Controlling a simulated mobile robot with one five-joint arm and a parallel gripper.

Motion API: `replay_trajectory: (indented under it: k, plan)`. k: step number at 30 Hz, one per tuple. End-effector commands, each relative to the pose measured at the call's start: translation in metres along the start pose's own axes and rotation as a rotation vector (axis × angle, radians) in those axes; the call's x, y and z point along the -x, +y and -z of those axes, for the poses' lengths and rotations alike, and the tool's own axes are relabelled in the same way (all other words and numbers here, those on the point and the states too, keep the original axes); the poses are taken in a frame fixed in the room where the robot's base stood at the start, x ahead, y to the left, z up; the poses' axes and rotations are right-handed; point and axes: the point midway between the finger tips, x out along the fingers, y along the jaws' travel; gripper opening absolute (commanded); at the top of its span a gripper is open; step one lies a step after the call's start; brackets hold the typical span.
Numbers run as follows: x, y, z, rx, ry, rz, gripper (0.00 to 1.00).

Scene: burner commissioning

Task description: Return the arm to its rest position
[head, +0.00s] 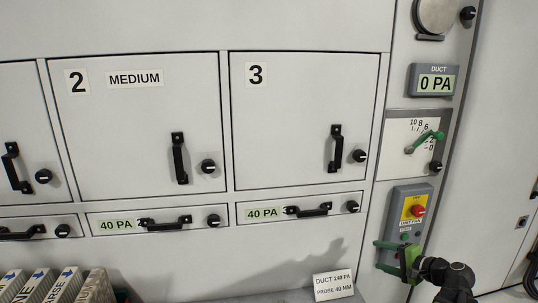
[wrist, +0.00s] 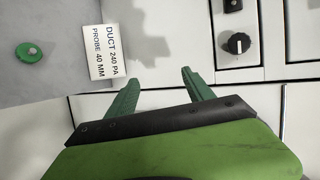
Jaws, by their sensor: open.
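My gripper (head: 378,255) shows at the lower right of the head view, in front of the grey panel below the unit with the yellow plate and red knob (head: 418,211). Its green fingers point left and my dark arm comes in from the lower right. In the wrist view my gripper (wrist: 158,76) has its two green fingers spread apart with nothing between them. Beyond the fingers are a pale surface and a white card reading "DUCT 240 PA, PROBE 40 MM" (wrist: 103,52). The card also shows in the head view (head: 333,285).
Cabinet doors 2 (head: 140,125) and 3 (head: 300,115) are shut. Drawers below read 40 PA (head: 117,226). The duct display (head: 436,83) reads 0 PA, above a dial with a green lever (head: 424,141). Labelled binders (head: 60,285) stand lower left. A green disc (wrist: 28,52) shows in the wrist view.

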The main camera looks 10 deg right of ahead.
Motion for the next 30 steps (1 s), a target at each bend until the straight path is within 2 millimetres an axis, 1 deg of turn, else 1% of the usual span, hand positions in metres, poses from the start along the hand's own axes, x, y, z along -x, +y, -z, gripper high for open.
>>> replay_trajectory:
  k: [1, 2, 3, 5, 6, 8, 9, 12, 15, 18, 23, 24, 29, 30]
  plan:
    - [-0.032, 0.006, -0.034, 0.063, -0.073, -0.078, 0.61]
    - [-0.049, 0.013, -0.054, 0.105, -0.117, -0.132, 0.61]
    - [-0.07, 0.022, -0.082, 0.167, -0.175, -0.204, 0.61]
    - [-0.098, 0.038, -0.125, 0.269, -0.265, -0.317, 0.61]
    - [-0.113, 0.049, -0.153, 0.343, -0.326, -0.393, 0.61]
    - [-0.13, 0.065, -0.193, 0.455, -0.408, -0.503, 0.61]
    - [-0.137, 0.074, -0.216, 0.527, -0.456, -0.57, 0.61]
    - [-0.147, 0.094, -0.261, 0.692, -0.551, -0.713, 0.61]
    - [-0.151, 0.106, -0.294, 0.834, -0.619, -0.826, 0.61]
    - [-0.152, 0.115, -0.32, 0.964, -0.669, -0.923, 0.61]
    - [-0.148, 0.12, -0.354, 1.161, -0.724, -1.06, 0.61]
    - [-0.138, 0.095, -0.35, 1.144, -0.717, -1.055, 0.61]
    - [-0.121, 0.051, -0.351, 1.139, -0.715, -1.052, 0.61]
    - [-0.116, 0.04, -0.351, 1.138, -0.715, -1.052, 0.61]
